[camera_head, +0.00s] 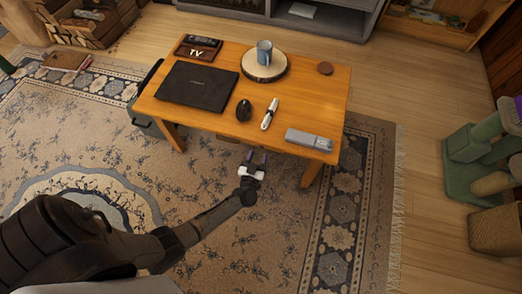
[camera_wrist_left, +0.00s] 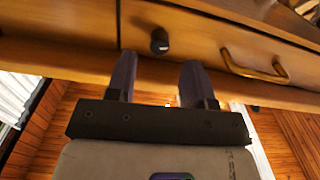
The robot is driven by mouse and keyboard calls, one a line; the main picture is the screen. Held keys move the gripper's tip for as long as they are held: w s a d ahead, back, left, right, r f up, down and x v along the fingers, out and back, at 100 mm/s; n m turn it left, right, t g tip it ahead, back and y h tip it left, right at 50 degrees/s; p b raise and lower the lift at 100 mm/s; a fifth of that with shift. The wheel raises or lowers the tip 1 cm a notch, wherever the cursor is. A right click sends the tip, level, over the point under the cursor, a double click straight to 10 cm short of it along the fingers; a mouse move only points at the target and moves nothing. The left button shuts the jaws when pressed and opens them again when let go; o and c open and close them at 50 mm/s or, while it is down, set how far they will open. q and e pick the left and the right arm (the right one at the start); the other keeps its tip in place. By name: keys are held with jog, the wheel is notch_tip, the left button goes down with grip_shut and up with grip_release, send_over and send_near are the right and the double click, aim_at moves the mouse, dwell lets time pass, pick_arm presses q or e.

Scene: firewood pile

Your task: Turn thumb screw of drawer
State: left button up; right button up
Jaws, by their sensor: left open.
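The drawer front (camera_wrist_left: 205,32) is wooden and fills the upper part of the left wrist view. A small black thumb screw (camera_wrist_left: 159,41) sticks out from it, left of a brass bar handle (camera_wrist_left: 255,68). My left gripper (camera_wrist_left: 158,62) is open and empty, its two dark fingers pointing at the drawer. The thumb screw lies in line with the gap between the fingertips, a little beyond them; contact is not visible. In the head view my left gripper (camera_head: 253,158) is in front of the table's near edge, low beside it. The right gripper is not in view.
A table leg (camera_head: 311,174) stands right of my gripper. The patterned rug in front is clear.

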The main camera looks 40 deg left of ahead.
pick_arm(q)
jog(key=shift+b+x, duration=0.65)
jog(key=shift+x, duration=1.25)
grip_shut()
